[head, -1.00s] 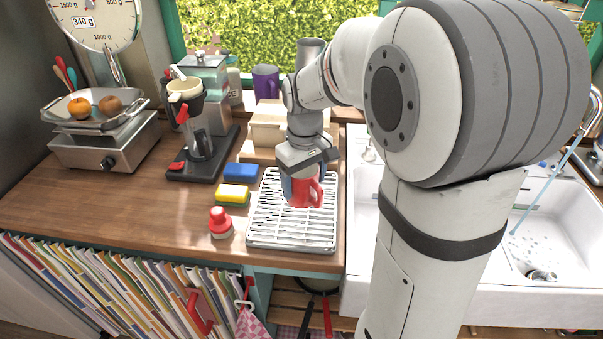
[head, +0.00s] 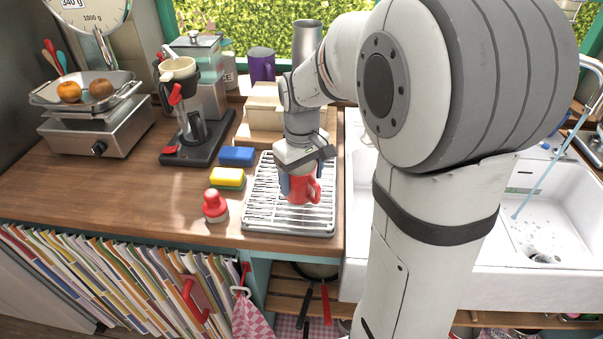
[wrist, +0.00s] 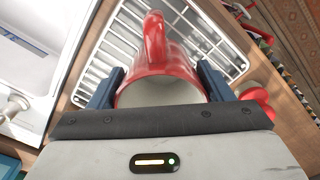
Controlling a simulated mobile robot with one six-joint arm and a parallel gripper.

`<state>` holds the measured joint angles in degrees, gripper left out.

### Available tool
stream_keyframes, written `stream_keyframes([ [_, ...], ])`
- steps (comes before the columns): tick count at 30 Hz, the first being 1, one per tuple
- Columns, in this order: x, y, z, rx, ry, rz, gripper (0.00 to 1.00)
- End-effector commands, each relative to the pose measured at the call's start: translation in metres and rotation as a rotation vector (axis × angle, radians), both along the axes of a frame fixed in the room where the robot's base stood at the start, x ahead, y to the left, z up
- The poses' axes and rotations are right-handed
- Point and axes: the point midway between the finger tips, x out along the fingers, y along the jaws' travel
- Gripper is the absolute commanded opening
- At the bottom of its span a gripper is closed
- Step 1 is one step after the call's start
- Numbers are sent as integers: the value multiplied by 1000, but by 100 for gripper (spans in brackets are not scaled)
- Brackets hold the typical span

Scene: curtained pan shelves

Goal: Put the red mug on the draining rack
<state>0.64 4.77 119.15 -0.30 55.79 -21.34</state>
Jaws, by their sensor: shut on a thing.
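The red mug (head: 303,187) is at the white draining rack (head: 262,221), over its middle. In the wrist view the mug (wrist: 155,62) is upright, with its pale inside showing and its handle pointing away from my gripper. My gripper (head: 300,178) is shut on the mug from above, and its blue fingers press on both sides of it in the wrist view (wrist: 160,88). The rack's bars (wrist: 112,58) lie below the mug. I cannot tell whether the mug's base touches the bars.
The white sink (head: 352,225) is to the right. A wooden box (head: 262,110) is behind the rack.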

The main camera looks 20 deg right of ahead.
Motion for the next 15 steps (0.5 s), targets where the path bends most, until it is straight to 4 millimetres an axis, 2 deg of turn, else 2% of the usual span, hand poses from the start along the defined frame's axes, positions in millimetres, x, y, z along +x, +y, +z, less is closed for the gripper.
stream_keyframes([
  [8,0,0,0,0,-1,0,41],
  [15,0,0,-8,0,0,0,41],
])
